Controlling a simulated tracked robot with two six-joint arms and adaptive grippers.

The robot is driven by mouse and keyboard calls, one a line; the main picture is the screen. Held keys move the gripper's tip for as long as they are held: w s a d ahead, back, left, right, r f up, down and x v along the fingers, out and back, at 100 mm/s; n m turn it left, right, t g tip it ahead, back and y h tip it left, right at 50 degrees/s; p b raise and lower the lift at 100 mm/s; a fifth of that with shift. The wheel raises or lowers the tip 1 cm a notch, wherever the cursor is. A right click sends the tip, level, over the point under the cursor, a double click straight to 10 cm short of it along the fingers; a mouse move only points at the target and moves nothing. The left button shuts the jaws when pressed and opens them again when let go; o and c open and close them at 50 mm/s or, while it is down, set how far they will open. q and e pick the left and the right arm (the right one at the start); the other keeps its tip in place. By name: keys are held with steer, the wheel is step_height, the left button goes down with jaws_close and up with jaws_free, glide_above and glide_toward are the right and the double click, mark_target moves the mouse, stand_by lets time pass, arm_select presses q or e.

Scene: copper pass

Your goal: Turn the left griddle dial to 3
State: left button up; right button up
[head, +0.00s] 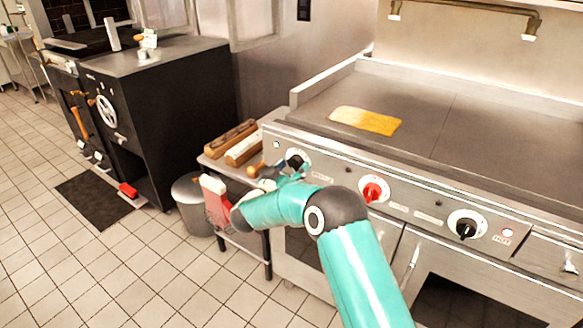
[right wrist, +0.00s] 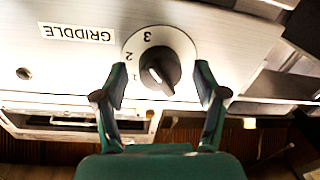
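The left griddle dial (head: 296,160) is a black knob on a white round plate at the left end of the griddle's steel front, partly covered by my right gripper (head: 284,173). In the right wrist view the picture is upside down. There the knob (right wrist: 160,70) sits between the two fingers of my right gripper (right wrist: 161,78). The fingers are open, one on each side, with gaps to the knob. The plate carries the numbers 1, 2 and 3 beside a GRIDDLE label (right wrist: 78,33). I cannot tell for sure which number the knob's mark points at. My left gripper is not in view.
A red dial (head: 373,190) and another black dial (head: 467,226) are further right on the panel. A yellow and white slab (head: 365,121) lies on the griddle top (head: 420,110). A side table with wooden pieces (head: 240,147) and a grey bin (head: 192,203) stand left.

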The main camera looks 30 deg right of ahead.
steer(key=c, duration=1.1)
steer(key=shift+f+m+b, duration=0.2)
steer(key=shift+m+b, duration=0.4)
steer(key=shift+b, duration=0.15)
steer(key=shift+m, duration=0.3)
steer(key=shift+r, duration=0.15)
steer(key=o, duration=1.1)
steer(key=v, duration=1.2)
